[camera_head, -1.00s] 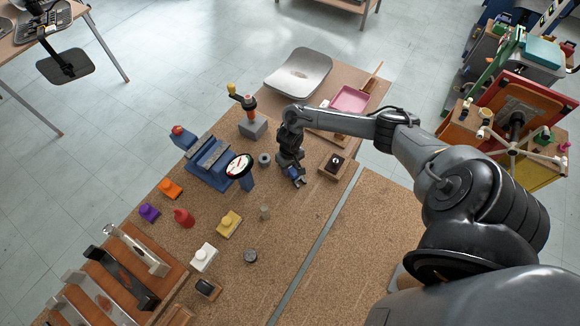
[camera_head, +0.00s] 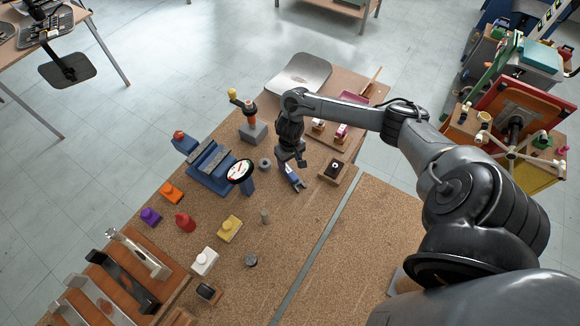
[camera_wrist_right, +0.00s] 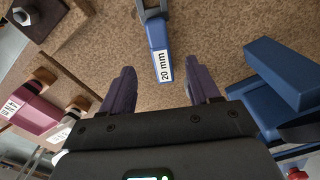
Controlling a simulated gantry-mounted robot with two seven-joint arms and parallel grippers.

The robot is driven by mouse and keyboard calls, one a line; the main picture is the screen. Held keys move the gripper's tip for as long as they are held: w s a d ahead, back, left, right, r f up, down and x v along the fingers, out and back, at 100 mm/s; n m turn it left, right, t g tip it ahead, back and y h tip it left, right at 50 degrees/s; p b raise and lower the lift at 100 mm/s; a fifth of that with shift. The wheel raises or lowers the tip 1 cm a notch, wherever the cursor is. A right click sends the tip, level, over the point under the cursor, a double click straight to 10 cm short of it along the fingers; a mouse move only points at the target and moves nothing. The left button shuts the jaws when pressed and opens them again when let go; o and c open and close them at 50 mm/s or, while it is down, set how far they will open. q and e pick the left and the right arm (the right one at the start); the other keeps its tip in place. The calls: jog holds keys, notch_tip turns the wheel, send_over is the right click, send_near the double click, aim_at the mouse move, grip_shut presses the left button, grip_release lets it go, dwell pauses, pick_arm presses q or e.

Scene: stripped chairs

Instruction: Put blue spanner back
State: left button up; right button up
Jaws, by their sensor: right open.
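The blue spanner (camera_head: 294,181) lies on the cork-topped bench, below my right gripper in the head view. In the right wrist view the spanner (camera_wrist_right: 160,62) shows a blue handle with a white "20 mm" label and a grey jaw at the top edge. My right gripper (camera_head: 292,161) is open and empty. Its two purple fingers (camera_wrist_right: 160,88) stand either side of the handle's line, apart from it. A wooden rack (camera_head: 343,145) with pink and white handles lies to the right, partly behind my arm. My left gripper is not in view.
A blue vise (camera_head: 210,163) and a round dial (camera_head: 239,169) stand left of the spanner. A small wooden block with a dark top (camera_head: 334,169) sits close on its right. Several coloured knobbed pieces are at the lower left. The cork below the spanner is mostly clear.

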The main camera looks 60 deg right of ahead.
aim_at(290, 172)
jog(key=a+r+n+t+y+p, duration=0.2)
jog(key=a+n+t, duration=0.45)
jog(key=a, duration=1.95)
jog(key=s+r+g+h+b, duration=0.1)
jog(key=s+r+g, duration=0.2)
jog(key=s+r, duration=0.6)
jog(key=s+d, duration=0.1)
jog(key=s, duration=0.3)
jog(key=shift+r+n+h, duration=0.2)
jog(key=shift+n+h, duration=0.15)
jog(key=shift+h, duration=0.05)
